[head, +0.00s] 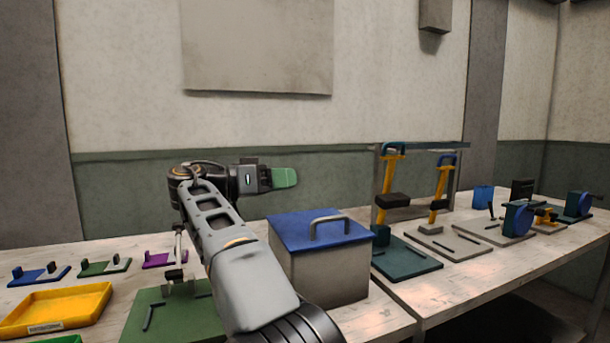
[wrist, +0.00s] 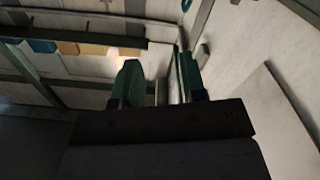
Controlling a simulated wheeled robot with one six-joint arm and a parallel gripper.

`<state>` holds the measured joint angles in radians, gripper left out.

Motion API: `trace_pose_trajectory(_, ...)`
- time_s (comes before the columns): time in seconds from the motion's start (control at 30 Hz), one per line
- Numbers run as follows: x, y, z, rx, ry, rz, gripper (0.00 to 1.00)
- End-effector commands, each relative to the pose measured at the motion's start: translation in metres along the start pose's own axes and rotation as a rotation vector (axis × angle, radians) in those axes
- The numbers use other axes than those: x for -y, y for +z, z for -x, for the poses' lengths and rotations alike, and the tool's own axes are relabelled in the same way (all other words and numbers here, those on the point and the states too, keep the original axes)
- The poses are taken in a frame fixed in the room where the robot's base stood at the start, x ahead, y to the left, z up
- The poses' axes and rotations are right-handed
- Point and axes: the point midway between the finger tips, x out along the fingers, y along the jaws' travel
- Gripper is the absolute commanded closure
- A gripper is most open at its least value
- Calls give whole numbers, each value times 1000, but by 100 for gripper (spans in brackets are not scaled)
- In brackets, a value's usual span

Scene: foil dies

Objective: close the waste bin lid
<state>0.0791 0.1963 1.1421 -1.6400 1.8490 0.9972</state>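A grey box-shaped bin (head: 322,274) stands on the bench, right of my arm. Its blue lid (head: 290,231) lies flat across the top, with a grey bar handle (head: 341,221) on it. The lid looks shut; no gap shows at the visible edges. My gripper (head: 284,178) is up in the air behind and above the bin, pointing right, clear of the lid. In the wrist view my gripper (wrist: 158,82) has its two green fingers apart, with nothing between them.
A yellow tray (head: 56,309) and small blue, green and purple blocks lie at left. A green plate (head: 152,312) is partly behind my arm. Right of the bin stands a teal-based fixture (head: 407,259) with yellow levers. A gap separates the two benches.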

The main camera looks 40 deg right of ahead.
Motion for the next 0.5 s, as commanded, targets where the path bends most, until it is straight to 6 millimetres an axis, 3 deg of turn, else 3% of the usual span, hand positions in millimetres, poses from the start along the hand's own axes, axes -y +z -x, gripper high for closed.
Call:
trace_pose_trajectory(0.2,0,-1,40,-1,-2,0,62)
trace_pose_trajectory(0.5,0,0,65,0,0,-1,62)
